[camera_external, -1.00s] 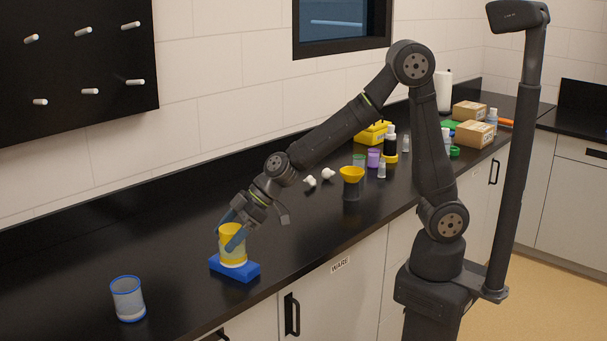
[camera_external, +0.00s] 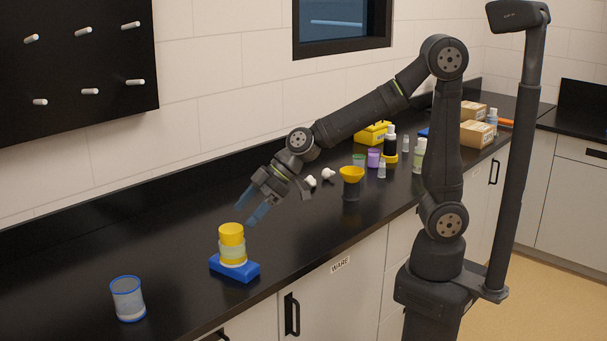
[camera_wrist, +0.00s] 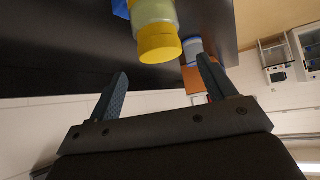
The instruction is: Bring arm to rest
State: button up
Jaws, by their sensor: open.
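My gripper (camera_external: 249,208) is open and empty, with its blue fingers spread apart. It hangs above the bench, up and to the right of a yellow-topped container (camera_external: 231,240). That container stands upright on a blue block (camera_external: 235,268) on the black bench. In the wrist view, the gripper (camera_wrist: 161,88) shows both fingers with nothing between them, and the yellow lid (camera_wrist: 159,43) lies beyond the fingertips, apart from them.
A clear cup with a blue rim (camera_external: 128,299) stands near the bench's front left. A yellow funnel on a dark stand (camera_external: 351,180), white pieces (camera_external: 327,174), bottles (camera_external: 390,145) and cardboard boxes (camera_external: 477,134) stand farther right. A pegboard (camera_external: 75,60) hangs on the wall.

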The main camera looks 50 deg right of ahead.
aim_at(225, 230)
jog(key=x, duration=0.9)
jog(key=shift+a+f, duration=0.15)
jog(key=shift+f, duration=0.1)
notch_tip(225, 230, up, 4)
jog(key=shift+r, duration=0.15)
jog(key=w+d+r, duration=0.4)
jog(key=d+r, duration=0.3)
jog(key=d, duration=0.4)
jog(key=w+a+f+m, duration=0.1)
jog(key=w+a, duration=0.1)
jog(key=a, duration=0.3)
jog(key=w+a+f+t, duration=0.1)
jog(key=w+a, duration=0.1)
jog(key=a, duration=0.3)
jog(key=w+a+f+m+h, duration=0.1)
jog(key=w+a, duration=0.2)
jog(key=a, duration=0.3)
jog(key=shift+m+t, duration=0.3)
jog(key=shift+s+f, duration=0.1)
